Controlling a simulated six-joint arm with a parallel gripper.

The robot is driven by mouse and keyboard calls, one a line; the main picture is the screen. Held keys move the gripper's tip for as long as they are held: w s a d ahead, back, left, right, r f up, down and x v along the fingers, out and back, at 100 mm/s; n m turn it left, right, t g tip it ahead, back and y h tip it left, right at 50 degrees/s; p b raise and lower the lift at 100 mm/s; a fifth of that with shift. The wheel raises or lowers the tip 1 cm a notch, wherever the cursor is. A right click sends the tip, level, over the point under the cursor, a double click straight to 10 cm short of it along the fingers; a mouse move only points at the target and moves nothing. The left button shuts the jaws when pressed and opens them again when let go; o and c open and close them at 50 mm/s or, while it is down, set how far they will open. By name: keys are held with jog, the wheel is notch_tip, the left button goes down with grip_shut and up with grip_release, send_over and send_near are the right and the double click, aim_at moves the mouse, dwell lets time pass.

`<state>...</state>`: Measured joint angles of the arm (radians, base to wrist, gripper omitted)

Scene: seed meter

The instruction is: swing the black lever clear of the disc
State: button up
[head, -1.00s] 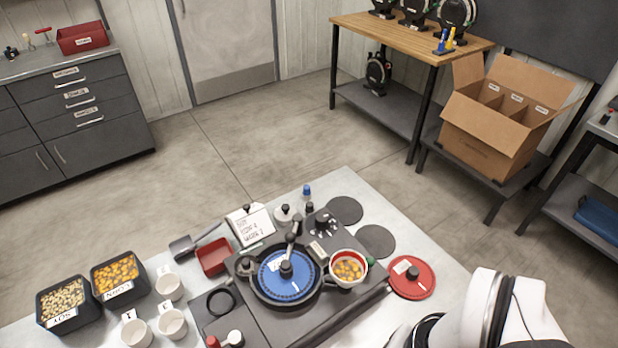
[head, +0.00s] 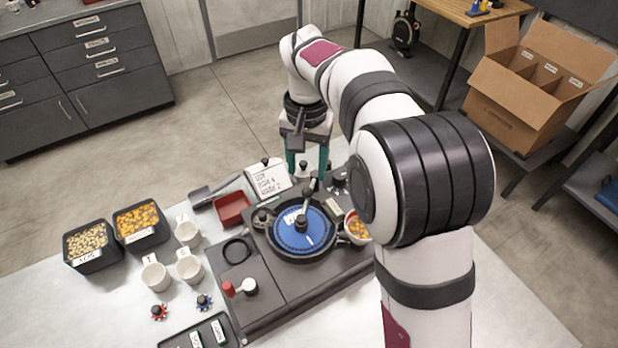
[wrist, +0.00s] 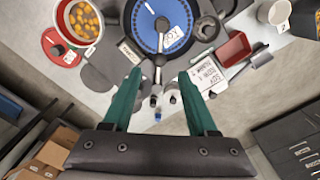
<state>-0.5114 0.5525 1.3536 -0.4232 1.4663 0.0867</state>
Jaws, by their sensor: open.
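The blue disc (head: 289,238) sits in its round black housing on the dark machine base. The lever (head: 308,203) reaches over the disc's far edge, its inner end near the disc's centre knob (head: 301,223). In the wrist view the lever (wrist: 160,45) runs from the disc (wrist: 178,38) down toward the gap between my fingers. My gripper (head: 307,174) is open, pointing down at the far side of the disc. In the wrist view its green fingertips (wrist: 159,74) are apart, one on each side of the lever's outer end; contact cannot be told.
A red-rimmed cup of orange seeds (head: 357,230) stands right of the disc, partly hidden by my arm. A red tray (head: 232,209) and a written card (head: 268,180) lie left of my gripper. White cups (head: 188,233) and seed bins (head: 140,225) stand farther left.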

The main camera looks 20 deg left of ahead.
aim_at(307, 189)
notch_tip(307, 189, down, 6)
jog(key=shift+f, duration=0.1)
grip_shut()
dwell(1.5)
